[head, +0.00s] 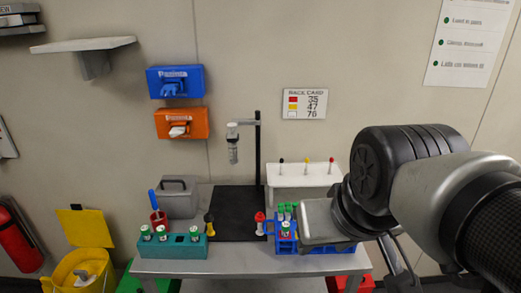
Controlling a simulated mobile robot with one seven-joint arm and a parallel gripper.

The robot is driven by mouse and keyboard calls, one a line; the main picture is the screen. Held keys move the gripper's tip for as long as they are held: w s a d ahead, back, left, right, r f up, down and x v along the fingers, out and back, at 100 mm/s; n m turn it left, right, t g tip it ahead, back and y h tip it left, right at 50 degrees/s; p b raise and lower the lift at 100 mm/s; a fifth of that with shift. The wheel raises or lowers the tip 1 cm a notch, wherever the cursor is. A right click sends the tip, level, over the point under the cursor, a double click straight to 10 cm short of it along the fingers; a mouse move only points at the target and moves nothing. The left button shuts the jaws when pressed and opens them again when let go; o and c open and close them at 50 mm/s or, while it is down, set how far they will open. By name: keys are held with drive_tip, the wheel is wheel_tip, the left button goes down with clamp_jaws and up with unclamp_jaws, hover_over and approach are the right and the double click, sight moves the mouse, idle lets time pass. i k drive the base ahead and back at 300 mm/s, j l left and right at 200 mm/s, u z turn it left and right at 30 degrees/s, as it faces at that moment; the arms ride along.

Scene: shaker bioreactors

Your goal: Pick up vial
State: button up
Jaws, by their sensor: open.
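Several white vials with green caps stand in the teal rack (172,252) at the left of the bench; one vial (194,234) is at its right end. A blue rack (284,246) at the right also holds green-capped items, including a vial (285,230) at its front. The picture does not show which vial is meant. My gripper (326,222) is over the right part of the blue rack, its grey body covering that part. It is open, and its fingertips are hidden. No vial shows held in it.
A small red-topped piece (260,223) and a black-and-yellow one (209,224) stand between the racks. A dark mat (235,215) with a post stand lies behind them. A red cup (158,217), grey case (178,197) and white box (300,180) stand further back.

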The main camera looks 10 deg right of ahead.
sight(145, 230)
drive_tip(key=k+l+u, duration=0.35)
drive_tip(key=l, duration=0.2)
drive_tip(key=i+z, duration=0.15)
drive_tip(key=u, duration=1.15)
drive_tip(key=z, duration=0.4)
drive_tip(key=i+j+z, duration=0.15)
drive_tip(key=z, duration=0.15)
drive_tip(key=i+j+z, duration=0.15)
drive_tip(key=j+z, duration=0.15)
drive_tip(key=i+j+z, duration=0.1)
drive_tip(key=j+z, duration=0.2)
drive_tip(key=i+j, duration=0.1)
drive_tip(key=j, duration=0.3)
drive_tip(key=i+j+z, duration=0.1)
drive_tip(key=j, duration=0.25)
drive_tip(key=i+j, duration=0.1)
drive_tip(key=j, duration=0.3)
